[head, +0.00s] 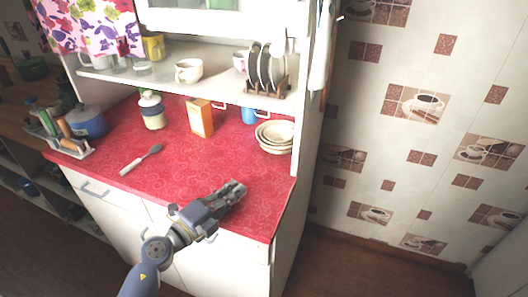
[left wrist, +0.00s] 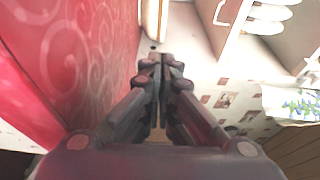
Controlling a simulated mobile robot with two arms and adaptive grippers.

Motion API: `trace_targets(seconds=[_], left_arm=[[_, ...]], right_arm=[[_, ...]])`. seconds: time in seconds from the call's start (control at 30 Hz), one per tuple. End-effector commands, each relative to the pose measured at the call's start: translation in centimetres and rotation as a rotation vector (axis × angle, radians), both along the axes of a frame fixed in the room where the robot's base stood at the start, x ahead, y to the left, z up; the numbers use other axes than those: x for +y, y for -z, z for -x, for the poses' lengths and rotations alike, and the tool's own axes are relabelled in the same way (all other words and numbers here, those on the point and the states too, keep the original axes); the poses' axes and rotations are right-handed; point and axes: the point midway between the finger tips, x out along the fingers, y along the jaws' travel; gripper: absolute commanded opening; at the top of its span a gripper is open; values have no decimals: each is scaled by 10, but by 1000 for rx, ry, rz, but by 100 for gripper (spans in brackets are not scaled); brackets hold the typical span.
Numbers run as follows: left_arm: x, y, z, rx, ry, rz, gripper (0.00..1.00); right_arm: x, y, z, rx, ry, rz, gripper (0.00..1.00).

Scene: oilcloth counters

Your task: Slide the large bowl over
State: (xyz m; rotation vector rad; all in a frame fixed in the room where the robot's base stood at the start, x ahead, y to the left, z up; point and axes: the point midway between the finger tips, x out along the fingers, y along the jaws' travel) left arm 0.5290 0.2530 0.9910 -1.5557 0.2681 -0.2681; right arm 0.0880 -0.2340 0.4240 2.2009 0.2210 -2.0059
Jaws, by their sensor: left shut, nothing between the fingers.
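A stack of cream bowls (head: 275,137) stands at the right end of the red oilcloth counter, close to the cabinet's side wall. The outermost, lowest bowl looks largest, with smaller ones nested inside. My left gripper (head: 238,188) is over the front right part of the counter, in front of the stack and apart from it. In the left wrist view its fingers (left wrist: 160,62) are together with nothing between them. A pale rounded edge (left wrist: 152,18), perhaps of the bowls, shows past the fingertips there. My right gripper is in neither view.
A spatula (head: 141,160) lies at left. A shelf above holds mugs and a plate rack (head: 266,88). The middle front is clear.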

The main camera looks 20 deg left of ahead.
Motion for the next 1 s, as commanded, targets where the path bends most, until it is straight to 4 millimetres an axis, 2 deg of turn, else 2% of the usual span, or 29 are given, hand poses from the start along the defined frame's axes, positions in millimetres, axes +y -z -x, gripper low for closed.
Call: trace_targets(seconds=[0.27, 0.7, 0.8, 1.0], left_arm=[[-19, -3, -52, -2, 1, 2, 0], [-47, -1, -132, -2, 1, 0, 0], [-38, 0, -146, -2, -1, -2, 0], [-30, 1, -161, -1, 1, -2, 0]], right_arm=[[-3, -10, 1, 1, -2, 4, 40], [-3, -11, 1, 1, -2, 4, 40], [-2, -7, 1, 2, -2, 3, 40], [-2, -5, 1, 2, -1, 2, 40]])
